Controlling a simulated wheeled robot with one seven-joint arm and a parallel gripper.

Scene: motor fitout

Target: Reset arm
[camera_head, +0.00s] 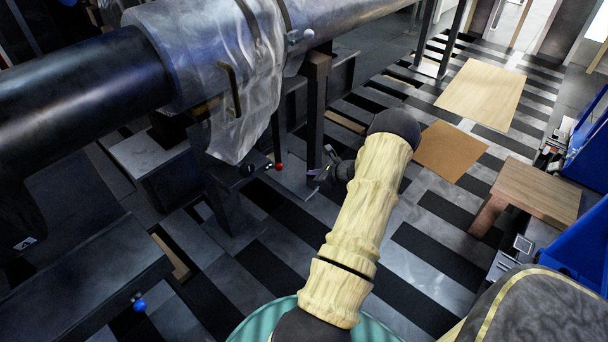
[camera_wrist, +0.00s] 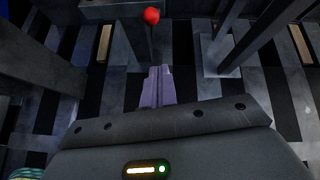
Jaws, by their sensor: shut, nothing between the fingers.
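My gripper (camera_wrist: 158,86) is in the lower middle of the wrist view, its two purple-grey fingers shut together with nothing between them. In the head view my gripper (camera_head: 318,178) is small and dark, at the far end of my arm, which reaches up from the bottom in a cream cover. It is close to a dark upright post of the frame under the large pipe. A red ball-ended lever (camera_head: 278,167) is just left of the gripper. The red ball (camera_wrist: 151,16) also shows beyond the fingertips in the wrist view, apart from them.
A large dark pipe (camera_head: 90,90) with a grey wrapping (camera_head: 205,50) crosses the upper left on dark supports. A blue knob (camera_head: 140,305) is at lower left. A wooden table (camera_head: 537,188) and blue bins (camera_head: 585,240) stand at right. Striped floor with flat boards (camera_head: 482,95) lies open between.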

